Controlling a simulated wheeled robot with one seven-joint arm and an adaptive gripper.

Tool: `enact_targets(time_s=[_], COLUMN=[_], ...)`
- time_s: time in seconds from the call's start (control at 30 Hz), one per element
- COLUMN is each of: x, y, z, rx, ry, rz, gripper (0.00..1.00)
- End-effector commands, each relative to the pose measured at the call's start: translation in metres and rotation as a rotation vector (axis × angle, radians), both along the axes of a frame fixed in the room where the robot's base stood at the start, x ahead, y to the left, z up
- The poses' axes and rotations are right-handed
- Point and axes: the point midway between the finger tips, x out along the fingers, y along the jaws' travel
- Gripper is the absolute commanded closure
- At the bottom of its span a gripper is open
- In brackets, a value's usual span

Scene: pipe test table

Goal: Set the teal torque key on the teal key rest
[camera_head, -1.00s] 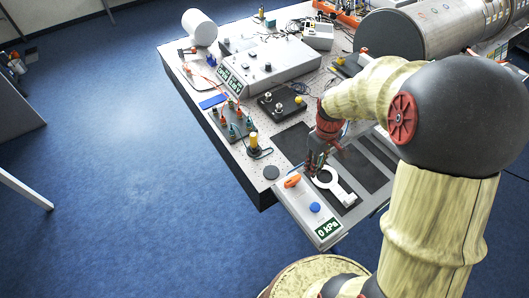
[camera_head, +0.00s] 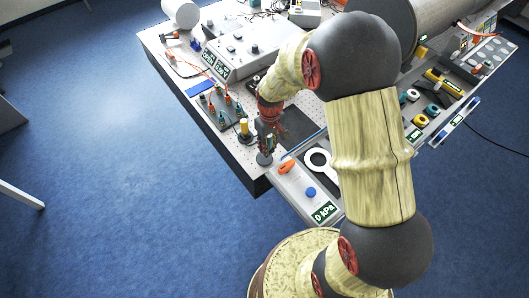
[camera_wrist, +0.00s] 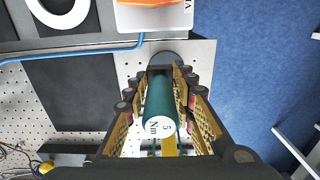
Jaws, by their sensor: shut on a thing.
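My gripper (camera_head: 267,147) is low over the near left edge of the pegboard table, pointing down. In the wrist view my gripper (camera_wrist: 163,82) is shut on the teal torque key (camera_wrist: 159,106), a teal cylinder whose white end reads 5 Nm and faces the camera. The key's far end points to a dark grey round disc (camera_wrist: 171,59) on the table. I cannot tell whether the key touches the disc. No part that is clearly a teal key rest shows; the disc looks grey and is partly hidden by the key and fingers.
A yellow-topped post (camera_head: 244,127) stands left of the gripper. A blue tube (camera_wrist: 75,52) crosses the table. Beyond the edge is blue floor.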

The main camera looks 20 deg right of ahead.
Motion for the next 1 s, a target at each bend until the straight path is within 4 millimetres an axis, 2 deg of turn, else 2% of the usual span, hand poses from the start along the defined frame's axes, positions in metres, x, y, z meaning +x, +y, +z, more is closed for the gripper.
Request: enact_targets(time_s=[0.27, 0.53, 0.9, 0.93, 1.0], x=[0.007, 0.009, 0.009, 0.009, 0.009], y=[0.011, 0.014, 0.014, 0.014, 0.014], z=[-0.016, -0.049, -0.054, -0.054, -0.053], rx=[0.000, 0.000, 0.000, 0.000, 0.000], ry=[0.001, 0.001, 0.000, 0.001, 0.000], rz=[0.001, 0.000, 0.000, 0.000, 0.000], gripper=[1.00, 1.00, 1.00, 0.74, 0.70])
